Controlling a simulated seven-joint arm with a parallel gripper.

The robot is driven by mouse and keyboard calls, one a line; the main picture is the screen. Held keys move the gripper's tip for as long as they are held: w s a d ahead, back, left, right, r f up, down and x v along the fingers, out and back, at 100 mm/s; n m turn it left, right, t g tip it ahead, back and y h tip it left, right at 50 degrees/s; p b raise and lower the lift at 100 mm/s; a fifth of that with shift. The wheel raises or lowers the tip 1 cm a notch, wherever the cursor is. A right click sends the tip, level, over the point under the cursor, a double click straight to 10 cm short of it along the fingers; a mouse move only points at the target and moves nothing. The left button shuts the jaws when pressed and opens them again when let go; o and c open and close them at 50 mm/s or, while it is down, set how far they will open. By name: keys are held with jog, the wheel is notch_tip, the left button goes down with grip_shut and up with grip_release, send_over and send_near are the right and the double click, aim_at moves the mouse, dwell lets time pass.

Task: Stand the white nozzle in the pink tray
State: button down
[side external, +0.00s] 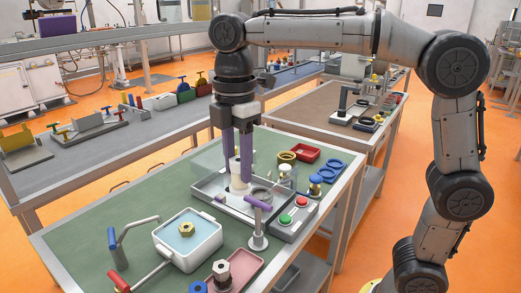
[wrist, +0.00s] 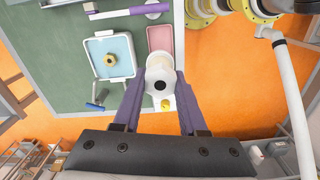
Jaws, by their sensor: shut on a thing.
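The white nozzle (side external: 238,184) is between the purple fingers of my gripper (side external: 238,168). The fingers are shut on it, and it looks upright over the clear-walled box. In the wrist view the nozzle (wrist: 160,68) shows a round flange and a dark hole, between the fingertips (wrist: 160,90). The pink tray (side external: 243,264) lies at the table's near edge, apart from my gripper. It also shows beyond the nozzle in the wrist view (wrist: 160,38). I cannot tell whether the nozzle touches the box floor.
The clear-walled box (side external: 212,197) surrounds the area below my gripper. A purple-topped lever (side external: 258,222) stands between it and the pink tray. A white tray with a brass nut (side external: 187,229) is left. A pale hex-topped part (side external: 222,272) stands by the pink tray. A button box (side external: 290,218) is right.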

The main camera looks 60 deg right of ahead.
jog(key=f, duration=1.9)
jog(key=shift+a+f, duration=0.15)
jog(key=shift+a, duration=0.15)
jog(key=shift+f, duration=0.9)
dwell(0.8)
dwell(0.4)
grip_release()
dwell(0.4)
jog(key=shift+r, duration=0.1)
notch_tip(320, 180, up, 7)
dwell(1.1)
